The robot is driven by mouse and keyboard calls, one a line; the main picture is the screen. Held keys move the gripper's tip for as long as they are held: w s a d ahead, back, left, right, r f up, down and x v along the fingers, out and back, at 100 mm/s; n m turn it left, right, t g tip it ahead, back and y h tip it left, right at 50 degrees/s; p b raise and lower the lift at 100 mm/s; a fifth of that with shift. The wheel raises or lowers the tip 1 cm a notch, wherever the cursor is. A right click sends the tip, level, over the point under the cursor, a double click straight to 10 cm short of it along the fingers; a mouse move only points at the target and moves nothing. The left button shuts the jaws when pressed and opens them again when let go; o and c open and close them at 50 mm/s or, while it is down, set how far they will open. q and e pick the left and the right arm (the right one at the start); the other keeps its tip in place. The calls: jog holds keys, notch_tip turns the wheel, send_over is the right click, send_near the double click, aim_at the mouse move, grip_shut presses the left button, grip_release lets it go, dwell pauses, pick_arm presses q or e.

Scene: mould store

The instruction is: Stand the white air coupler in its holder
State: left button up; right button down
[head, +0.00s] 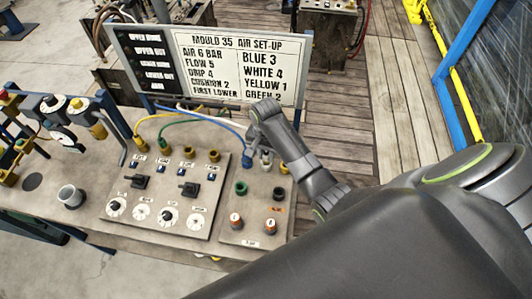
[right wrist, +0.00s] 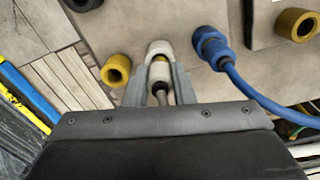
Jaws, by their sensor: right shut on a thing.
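My right gripper (right wrist: 159,84) is shut on the white air coupler (right wrist: 160,73), a pale sleeve with a dark stem, held between the two grey fingers. The coupler lines up with a white ring-shaped holder (right wrist: 158,47) at the fingertips; I cannot tell whether it is inside or just above it. In the head view my right gripper (head: 257,143) reaches down to the back of the right-hand panel and mostly hides the coupler. My left gripper is not in view.
A blue coupler (right wrist: 212,46) with a blue hose stands close beside my right gripper. An empty yellow holder (right wrist: 116,69) is on the other side. Switches and dials fill the left panel (head: 170,225). A sign board (head: 235,65) stands behind the bench.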

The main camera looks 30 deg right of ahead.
jog(key=shift+f, duration=0.55)
dwell(0.4)
jog(key=c, duration=1.1)
grip_release()
jog(key=shift+c, duration=0.2)
jog(key=shift+o, duration=0.3)
jog(key=o, duration=0.3)
jog(key=shift+o, duration=0.2)
jog(key=shift+r, duration=0.1)
jog(key=shift+r, duration=3.7)
